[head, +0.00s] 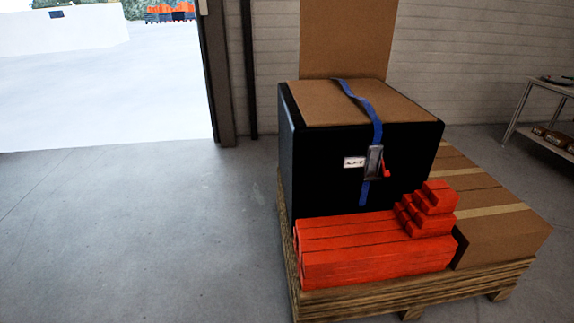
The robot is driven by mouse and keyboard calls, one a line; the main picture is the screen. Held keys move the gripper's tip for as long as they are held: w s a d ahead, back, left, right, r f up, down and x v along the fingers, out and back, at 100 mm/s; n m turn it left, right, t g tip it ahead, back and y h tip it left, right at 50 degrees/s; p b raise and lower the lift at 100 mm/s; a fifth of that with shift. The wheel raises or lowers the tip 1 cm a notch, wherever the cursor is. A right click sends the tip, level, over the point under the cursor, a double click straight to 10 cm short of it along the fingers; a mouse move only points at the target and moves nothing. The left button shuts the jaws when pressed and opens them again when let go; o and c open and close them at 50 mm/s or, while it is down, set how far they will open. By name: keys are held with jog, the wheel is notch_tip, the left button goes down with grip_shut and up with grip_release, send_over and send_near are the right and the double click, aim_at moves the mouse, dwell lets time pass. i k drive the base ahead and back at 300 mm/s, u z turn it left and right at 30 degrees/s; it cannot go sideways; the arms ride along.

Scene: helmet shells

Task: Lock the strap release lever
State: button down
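The strap release lever (385,170) is a small red piece on the right side of a grey metal buckle (374,162). It sticks out to the lower right of the buckle; I cannot tell its exact setting at this size. A blue strap (358,98) runs over the cardboard top of a black box (322,165) and down its front through the buckle. The strap's lower end hangs below the buckle. A white label (354,162) is just left of the buckle. My gripper is not in view.
The box stands on a wooden pallet (415,295) with orange-red beams (375,250), stacked orange-red blocks (430,210) and a cardboard carton (500,225). A metal shelf (545,110) is at the right. The concrete floor at left is clear up to an open doorway.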

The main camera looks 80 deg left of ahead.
aim_at(386, 173)
jog(key=u, duration=1.6)
jog(key=i, duration=0.5)
jog(key=z, duration=0.65)
jog(key=i, duration=1.4)
jog(key=u, duration=1.05)
jog(key=i, duration=0.55)
jog(key=u, duration=0.6)
